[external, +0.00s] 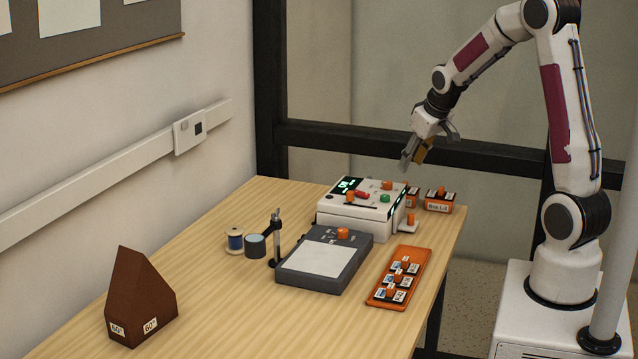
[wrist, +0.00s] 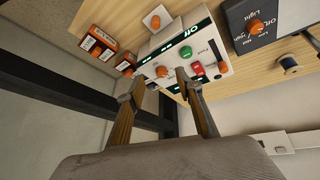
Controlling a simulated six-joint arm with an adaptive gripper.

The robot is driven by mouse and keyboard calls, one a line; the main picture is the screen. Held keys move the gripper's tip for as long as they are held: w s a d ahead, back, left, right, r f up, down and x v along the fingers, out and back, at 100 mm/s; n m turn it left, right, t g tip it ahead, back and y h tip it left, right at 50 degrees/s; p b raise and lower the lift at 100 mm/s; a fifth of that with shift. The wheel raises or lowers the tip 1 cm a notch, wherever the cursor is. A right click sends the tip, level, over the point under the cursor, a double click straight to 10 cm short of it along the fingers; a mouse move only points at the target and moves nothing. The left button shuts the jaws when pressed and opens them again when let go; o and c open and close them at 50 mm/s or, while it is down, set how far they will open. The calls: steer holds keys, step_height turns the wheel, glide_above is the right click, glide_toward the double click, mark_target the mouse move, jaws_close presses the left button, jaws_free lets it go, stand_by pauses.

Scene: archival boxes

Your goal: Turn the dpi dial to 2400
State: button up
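A white box-shaped device (external: 345,217) stands on the table, with a lit green display and several orange knobs, a green button and a red control on top. Two of its orange knobs (external: 387,185) (external: 350,196) show on the top; I cannot read which knob is the dpi dial. In the wrist view the device (wrist: 170,42) is seen at a slant, with one orange knob (wrist: 162,71) near my left finger and another (wrist: 222,67) right of my fingers. My gripper (external: 413,157) is above the device's far right side, apart from it. Its fingers (wrist: 157,88) are spread and empty.
A dark grey pad (external: 290,279) with a white sheet and an orange knob (external: 342,233) stands in front. An orange tray (external: 375,301) with small labelled items lies to its right. Orange boxes (external: 438,207) stand behind. A stand (external: 277,232), spool (external: 235,240) and brown block (external: 138,299) are at left.

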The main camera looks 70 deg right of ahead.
steer(key=y, duration=0.1)
glide_toward(385, 182)
steer(key=s+d+f, duration=0.1)
steer(key=s+f, duration=0.1)
steer(key=shift+w+r+n+y, duration=0.6)
steer(key=shift+w+r, duration=0.25)
steer(key=shift+w, duration=0.3)
steer(key=shift+f, duration=0.15)
steer(key=shift+x, duration=3.8)
jaws_close()
